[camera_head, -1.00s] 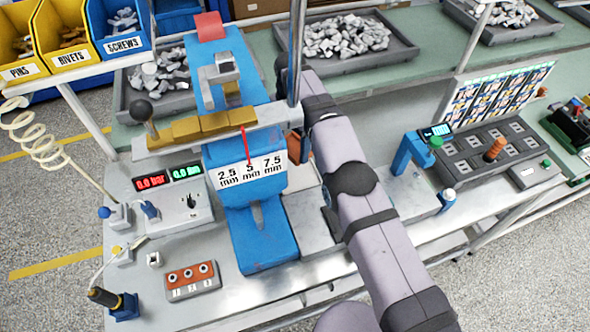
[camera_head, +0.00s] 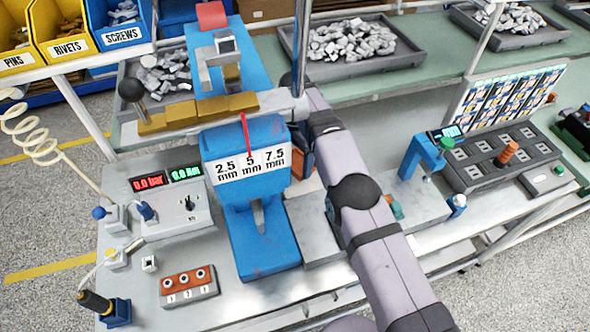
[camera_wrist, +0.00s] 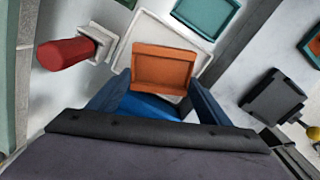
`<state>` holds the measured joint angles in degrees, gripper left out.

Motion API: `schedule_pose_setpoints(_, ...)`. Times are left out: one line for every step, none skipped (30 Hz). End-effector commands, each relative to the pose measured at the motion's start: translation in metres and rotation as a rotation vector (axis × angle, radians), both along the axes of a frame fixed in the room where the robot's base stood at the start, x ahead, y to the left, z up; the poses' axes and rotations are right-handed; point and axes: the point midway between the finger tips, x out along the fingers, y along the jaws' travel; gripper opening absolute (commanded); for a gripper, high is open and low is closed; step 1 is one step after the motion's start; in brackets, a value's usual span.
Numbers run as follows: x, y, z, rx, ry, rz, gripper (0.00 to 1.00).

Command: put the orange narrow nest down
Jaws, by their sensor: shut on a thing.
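The orange narrow nest (camera_wrist: 163,68) is an open, shallow rectangular piece in the middle of the wrist view. My gripper (camera_wrist: 158,88) has its two blue fingers on either side of the nest's near end and is shut on it. A pale grey square frame or tray (camera_wrist: 190,42) shows behind and around the nest. I cannot tell whether the nest touches it. In the head view an orange part (camera_head: 302,165), likely the nest, shows between the blue press (camera_head: 245,190) and my arm. My arm hides the fingers there.
A teal nest (camera_wrist: 207,14) lies at the top of the wrist view, beyond the pale frame. A red cylinder (camera_wrist: 65,53) on a pale mount stands to the left. A dark block (camera_wrist: 272,98) is at right. The grey control box (camera_head: 175,210) stands left of the press.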

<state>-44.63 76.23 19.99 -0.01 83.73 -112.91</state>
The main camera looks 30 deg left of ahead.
Motion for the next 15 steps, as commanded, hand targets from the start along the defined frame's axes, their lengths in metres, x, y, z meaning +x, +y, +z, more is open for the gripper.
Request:
schedule_pose_setpoints(0.0, 0.0, 0.0, 0.001, -0.001, 0.0, 0.41)
schedule_pose_setpoints(0.0, 0.0, -0.002, 0.0, 0.0, 0.0, 0.41)
schedule_pose_setpoints(0.0, 0.0, -0.005, -0.001, 0.0, 0.0, 0.41)
schedule_pose_setpoints(0.0, 0.0, -0.008, -0.001, 0.0, 0.0, 0.41)
schedule_pose_setpoints(0.0, 0.0, -0.011, -0.001, 0.002, 0.0, 0.41)
schedule_pose_setpoints(-0.001, -0.001, -0.017, -0.001, 0.002, 0.0, 0.41)
schedule_pose_setpoints(-0.001, -0.001, -0.02, -0.002, 0.002, 0.0, 0.41)
schedule_pose_setpoints(-0.001, -0.001, -0.024, -0.002, 0.002, 0.0, 0.41)
schedule_pose_setpoints(0.0, 0.0, -0.028, -0.001, 0.002, 0.0, 0.41)
schedule_pose_setpoints(0.0, 0.0, -0.031, -0.001, 0.0, 0.0, 0.41)
schedule_pose_setpoints(0.0, 0.0, -0.034, -0.001, 0.002, 0.0, 0.41)
schedule_pose_setpoints(0.0, 0.0, -0.037, -0.001, 0.0, 0.0, 0.41)
schedule_pose_setpoints(0.0, 0.0, -0.039, 0.0, 0.0, 0.0, 0.41)
schedule_pose_setpoints(0.0, 0.0, -0.04, 0.001, -0.001, 0.0, 0.41)
schedule_pose_setpoints(0.0, 0.0, -0.04, 0.001, -0.002, 0.0, 0.41)
